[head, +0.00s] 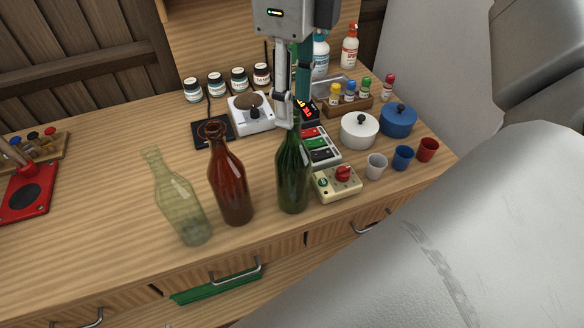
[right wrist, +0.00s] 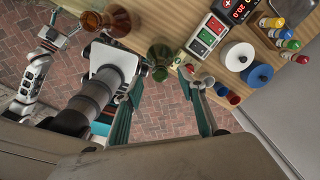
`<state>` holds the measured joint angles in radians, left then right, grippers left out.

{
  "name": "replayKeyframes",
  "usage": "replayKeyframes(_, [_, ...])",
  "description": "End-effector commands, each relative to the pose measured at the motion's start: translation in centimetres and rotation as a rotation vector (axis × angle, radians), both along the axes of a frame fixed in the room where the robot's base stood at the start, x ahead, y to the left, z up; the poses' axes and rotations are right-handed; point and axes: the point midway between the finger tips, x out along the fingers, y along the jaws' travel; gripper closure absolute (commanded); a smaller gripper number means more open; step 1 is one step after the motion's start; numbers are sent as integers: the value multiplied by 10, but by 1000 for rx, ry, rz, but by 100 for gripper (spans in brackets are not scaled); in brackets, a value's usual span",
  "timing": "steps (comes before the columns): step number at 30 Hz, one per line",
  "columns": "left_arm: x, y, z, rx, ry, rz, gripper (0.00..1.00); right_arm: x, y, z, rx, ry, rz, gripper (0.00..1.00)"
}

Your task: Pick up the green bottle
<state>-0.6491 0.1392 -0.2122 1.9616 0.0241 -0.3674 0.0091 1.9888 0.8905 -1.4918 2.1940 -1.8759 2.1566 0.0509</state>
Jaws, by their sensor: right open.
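The green bottle (head: 293,178) stands upright on the wooden counter, the rightmost of three bottles. My right gripper (head: 291,112) is open and reaches down from above to its neck. One grey finger overlaps the neck's left side, partly hiding it. I cannot tell whether it touches. In the right wrist view the two teal fingers (right wrist: 165,88) are apart, with the dark green bottle (right wrist: 159,73) showing between and just beyond their tips. In that view, part of my left arm, with what looks like its gripper (right wrist: 62,28), shows at upper left; its jaw state is unclear.
The brown bottle (head: 231,182) stands just left of the green one, with the clear yellowish bottle (head: 178,202) further left. A cream box with a red knob (head: 337,183) stands close on the right.

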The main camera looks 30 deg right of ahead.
Motion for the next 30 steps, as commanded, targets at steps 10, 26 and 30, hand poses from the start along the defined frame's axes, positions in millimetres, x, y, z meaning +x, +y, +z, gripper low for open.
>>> replayKeyframes(10, [-2, 0, 0, 1, 5, 0, 37, 0, 0, -45, 1, 3, 0, 60])
replayKeyframes(26, [2, 0, 5, -1, -6, 0, 37, 0, 1, -48, 1, 2, 0, 100])
replayKeyframes(30, [2, 0, 5, -1, -6, 0, 37, 1, 1, -47, 3, -1, 0, 100])
